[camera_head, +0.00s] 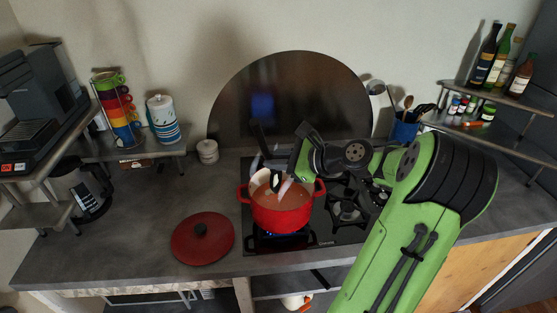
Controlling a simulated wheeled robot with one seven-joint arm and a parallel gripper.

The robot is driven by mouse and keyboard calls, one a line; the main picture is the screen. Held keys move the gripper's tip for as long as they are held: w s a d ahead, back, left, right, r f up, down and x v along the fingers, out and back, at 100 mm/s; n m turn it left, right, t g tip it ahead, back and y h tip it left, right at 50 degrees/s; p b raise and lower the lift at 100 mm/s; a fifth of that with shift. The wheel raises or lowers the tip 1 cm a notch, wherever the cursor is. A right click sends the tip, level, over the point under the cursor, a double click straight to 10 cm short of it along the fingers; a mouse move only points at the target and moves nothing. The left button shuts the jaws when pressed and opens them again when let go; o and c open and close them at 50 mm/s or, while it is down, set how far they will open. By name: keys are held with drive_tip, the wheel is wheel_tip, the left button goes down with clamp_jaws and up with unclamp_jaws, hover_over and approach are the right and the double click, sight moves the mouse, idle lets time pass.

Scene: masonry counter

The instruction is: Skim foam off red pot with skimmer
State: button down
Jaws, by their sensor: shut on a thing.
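The red pot (281,214) stands on the stove, with a blue flame under it and reddish-brown liquid inside. My gripper (277,184) reaches in from the right and is over the pot's opening. It is shut on what appears to be the skimmer (260,181), whose pale, rounded part shows at the left inside of the pot. The skimmer's handle is mostly hidden by my gripper. I cannot tell foam apart from the liquid at this size. The pot's red lid (203,238) lies on the counter to the left of the stove.
My arm covers the right front of the stove. A black burner grate (346,212) is right of the pot. A blue utensil holder (404,130) stands behind my arm. The counter left of the lid is clear.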

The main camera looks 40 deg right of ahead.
sight(278, 180)
drive_tip(key=shift+w+d+f+b, duration=0.35)
drive_tip(key=shift+d+f, duration=0.4)
drive_tip(key=shift+f, duration=1.15)
drive_tip(key=shift+w+d+f+b, duration=0.35)
drive_tip(key=shift+d+f, duration=0.4)
drive_tip(key=shift+f, duration=1.1)
drive_tip(key=shift+w+d+f+b, duration=0.35)
drive_tip(key=shift+d+f, duration=0.4)
drive_tip(key=shift+f, duration=1.15)
